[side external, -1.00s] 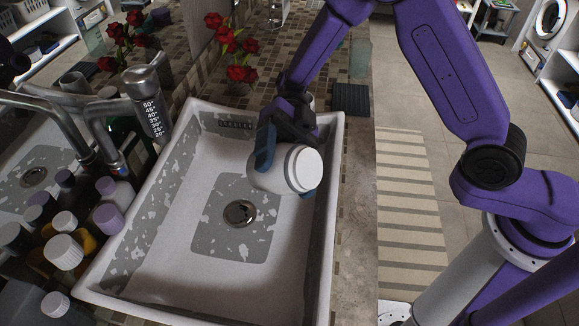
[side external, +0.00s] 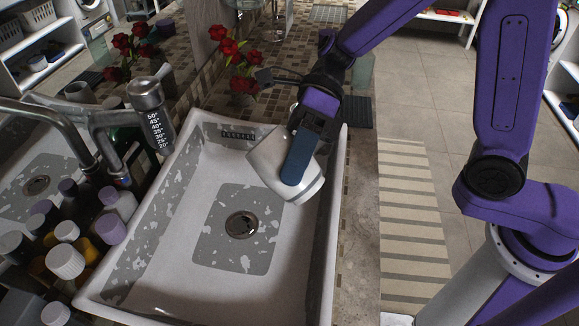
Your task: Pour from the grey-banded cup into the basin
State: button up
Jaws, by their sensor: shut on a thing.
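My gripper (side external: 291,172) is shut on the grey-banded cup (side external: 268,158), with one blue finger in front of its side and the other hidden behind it. The cup is white and pale grey. The basin (side external: 142,296) is a wide white sink with worn grey patches and a round drain (side external: 241,225).
A metal tap (side external: 150,105) with a temperature scale stands left of the basin. Several bottles (side external: 66,262) crowd the left edge. Red roses (side external: 232,52) stand behind. A stone counter strip (side external: 357,240) runs along the right side.

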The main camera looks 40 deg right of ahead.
jog(key=n+t, duration=0.1)
jog(key=r+n+t+y, duration=0.1)
jog(key=n+t, duration=0.1)
jog(key=n+t+y, duration=0.2)
jog(key=n, duration=0.1)
jog(key=shift+r+t, duration=0.3)
dwell(0.4)
jog(key=w+d+f+m+t+h, duration=0.1)
jog(key=w+d+m+t+h, duration=0.1)
jog(key=w+d+m+t, duration=0.85)
jog(key=w+d+f+m+t+h, duration=0.1)
jog(key=w+d+m+h, duration=0.1)
jog(key=d, duration=0.9)
jog(key=w+d+m+t+h, duration=0.2)
jog(key=d+h, duration=0.3)
jog(key=d, duration=0.6)
jog(key=shift+w+f+h, duration=0.25)
jog(key=shift+f+h, duration=0.05)
jog(key=shift+f, duration=0.05)
